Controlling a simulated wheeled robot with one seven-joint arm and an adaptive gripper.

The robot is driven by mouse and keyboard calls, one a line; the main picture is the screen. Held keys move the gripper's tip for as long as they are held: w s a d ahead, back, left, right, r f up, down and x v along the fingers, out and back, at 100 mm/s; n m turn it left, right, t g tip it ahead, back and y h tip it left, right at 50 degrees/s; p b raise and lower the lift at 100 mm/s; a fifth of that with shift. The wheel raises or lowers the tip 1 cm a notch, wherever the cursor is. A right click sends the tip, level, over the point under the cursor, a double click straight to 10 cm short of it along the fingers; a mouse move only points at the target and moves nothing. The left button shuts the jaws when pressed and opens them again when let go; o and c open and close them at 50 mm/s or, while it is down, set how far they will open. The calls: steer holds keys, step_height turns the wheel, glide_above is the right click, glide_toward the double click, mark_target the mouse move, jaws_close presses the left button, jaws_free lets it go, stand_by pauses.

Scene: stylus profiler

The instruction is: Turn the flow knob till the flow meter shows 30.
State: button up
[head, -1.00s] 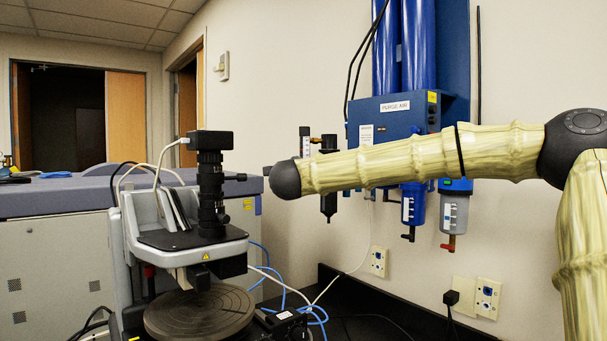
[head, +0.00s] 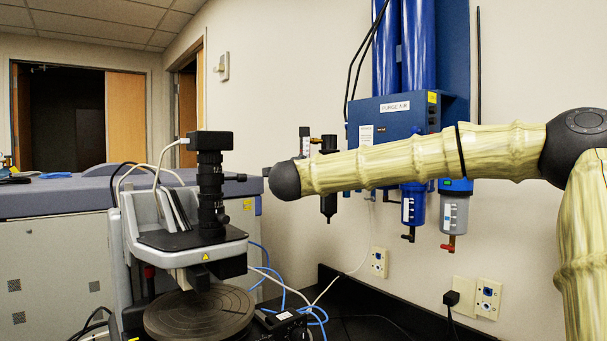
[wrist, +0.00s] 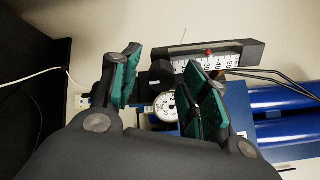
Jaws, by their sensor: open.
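The flow meter (wrist: 240,52) lies at the upper right in the wrist view, a dark block with a white numbered scale. A red float (wrist: 208,52) shows on the scale by the 30s, but its exact reading is too small to tell. A dark round knob (wrist: 160,74) sits at the meter's left end, between the fingers of my gripper (wrist: 161,60). The gripper is open, with a green-padded finger on each side of the knob; contact is not visible.
A round pressure gauge (wrist: 165,106) sits just below the knob, partly behind the right finger. The blue purge air unit (head: 393,116) hangs on the wall with cables. The profiler (head: 190,240) stands at the left of the head view.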

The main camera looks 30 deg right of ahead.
steer(key=v, duration=1.1)
steer(key=shift+s+a, duration=0.25)
